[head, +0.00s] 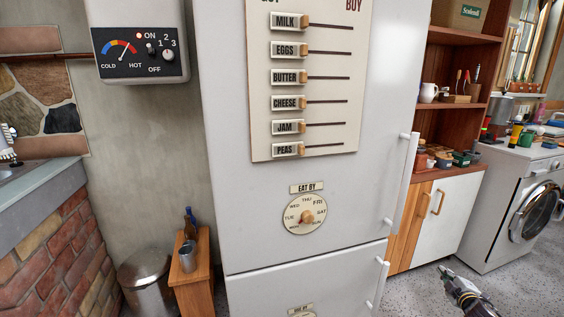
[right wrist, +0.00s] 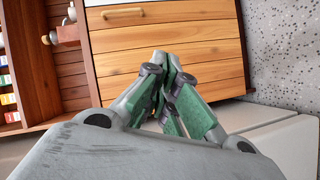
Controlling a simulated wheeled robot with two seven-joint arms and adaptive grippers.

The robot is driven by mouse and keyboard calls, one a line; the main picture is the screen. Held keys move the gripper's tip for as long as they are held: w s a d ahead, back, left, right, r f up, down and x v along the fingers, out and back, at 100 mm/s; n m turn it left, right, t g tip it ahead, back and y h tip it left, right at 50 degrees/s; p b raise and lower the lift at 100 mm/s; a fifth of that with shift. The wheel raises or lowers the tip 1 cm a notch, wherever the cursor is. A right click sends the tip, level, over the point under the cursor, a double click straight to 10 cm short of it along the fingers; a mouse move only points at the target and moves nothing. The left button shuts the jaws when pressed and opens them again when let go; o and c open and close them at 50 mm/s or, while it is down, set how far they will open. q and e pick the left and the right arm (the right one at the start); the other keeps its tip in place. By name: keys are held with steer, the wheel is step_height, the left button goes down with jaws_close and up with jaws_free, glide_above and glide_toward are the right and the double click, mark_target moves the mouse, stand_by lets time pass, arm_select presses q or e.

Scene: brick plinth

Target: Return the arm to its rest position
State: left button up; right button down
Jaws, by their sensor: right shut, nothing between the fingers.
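My right gripper (head: 446,272) shows at the bottom right of the head view, low over the speckled floor, in front of the wooden cabinet and washing machine. In the right wrist view my right gripper (right wrist: 164,62) has its green-padded fingers together with nothing between them. It points towards a wooden front with drawers (right wrist: 165,55). My left gripper cannot be made out in the head view.
A white fridge (head: 340,215) with a shopping-list board (head: 352,90) stands in the middle. A washing machine (head: 510,215) and shelving (head: 455,75) stand right. A bin (head: 146,285) and wooden stand (head: 190,275) are left, by a brick plinth (head: 60,250).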

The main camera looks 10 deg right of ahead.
steer(key=s+a+f+m+g+y, duration=0.1)
steer(key=a+f+m+g, duration=0.1)
steer(key=a, duration=0.9)
steer(key=s+a+f+m+g+y, duration=0.2)
steer(key=a+f, duration=0.1)
steer(key=a, duration=0.8)
steer(key=s+a+f+m+g+y, duration=0.1)
steer(key=a+f+m+g, duration=0.1)
steer(key=a, duration=0.9)
steer(key=s+a+r+g+y, duration=0.1)
steer(key=s+a+y, duration=0.3)
steer(key=a, duration=0.8)
steer(key=s+a+r+y, duration=0.1)
steer(key=s+a, duration=0.5)
steer(key=a, duration=0.5)
arm_select(q)
steer(key=shift+f+p, duration=0.15)
steer(key=shift+p, duration=0.45)
arm_select(e)
steer(key=s+a+f+m+g+y, duration=0.1)
steer(key=s+a+f, duration=0.4)
steer(key=s, duration=0.3)
steer(key=shift+g, duration=0.3)
arm_select(q)
steer(key=shift+a+f+p, duration=0.15)
steer(key=shift+p, duration=0.3)
arm_select(e)
steer(key=shift+f, duration=0.1)
